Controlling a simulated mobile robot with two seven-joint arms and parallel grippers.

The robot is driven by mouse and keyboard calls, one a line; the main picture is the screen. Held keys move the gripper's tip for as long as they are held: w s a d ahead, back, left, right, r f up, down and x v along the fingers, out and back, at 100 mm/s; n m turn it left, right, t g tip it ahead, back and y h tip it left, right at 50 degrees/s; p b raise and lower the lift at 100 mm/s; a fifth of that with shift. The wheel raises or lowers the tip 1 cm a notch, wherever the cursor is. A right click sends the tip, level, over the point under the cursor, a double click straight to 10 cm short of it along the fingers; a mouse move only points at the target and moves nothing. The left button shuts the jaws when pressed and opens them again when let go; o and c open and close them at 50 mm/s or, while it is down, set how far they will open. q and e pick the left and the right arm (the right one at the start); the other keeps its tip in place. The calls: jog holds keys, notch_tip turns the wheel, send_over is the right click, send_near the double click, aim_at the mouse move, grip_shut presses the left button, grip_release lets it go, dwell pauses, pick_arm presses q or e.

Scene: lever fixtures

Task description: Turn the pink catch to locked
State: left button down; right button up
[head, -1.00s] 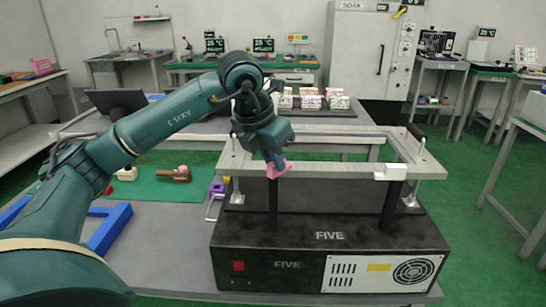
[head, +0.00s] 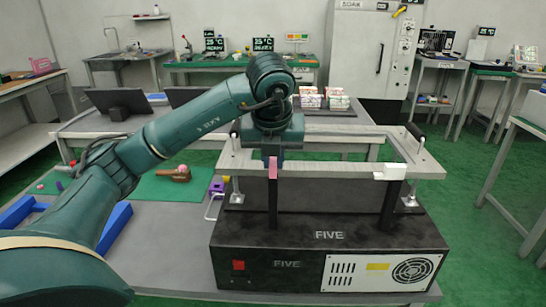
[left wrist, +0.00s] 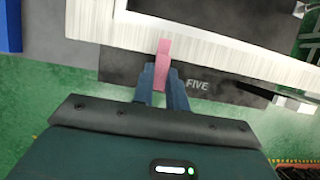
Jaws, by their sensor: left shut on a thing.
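The pink catch (head: 273,168) sits on the front bar of the grey metal frame (head: 325,168), above the black box marked FIVE. It looks upright in the head view. In the left wrist view the pink catch (left wrist: 161,62) stands between the two blue fingers of my left gripper (left wrist: 160,82), which is shut on it. In the head view my left gripper (head: 272,160) comes down onto the catch from above and hides part of it. My right gripper is in neither view.
A white block (head: 389,172) sits on the same front bar to the right. The black box (head: 330,235) is below. Blue bars (head: 113,228) and a green mat (head: 160,188) lie on the left.

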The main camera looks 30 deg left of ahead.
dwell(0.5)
pick_arm(q)
jog(key=c, duration=1.4)
grip_release()
jog(key=shift+r, duration=0.1)
jog(key=shift+s+d+r, duration=0.1)
jog(key=shift+r, duration=0.25)
jog(key=p+v, duration=0.4)
jog(key=v, duration=0.8)
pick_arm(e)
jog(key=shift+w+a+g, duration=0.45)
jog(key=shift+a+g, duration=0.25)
pick_arm(q)
jog(key=shift+r, duration=0.1)
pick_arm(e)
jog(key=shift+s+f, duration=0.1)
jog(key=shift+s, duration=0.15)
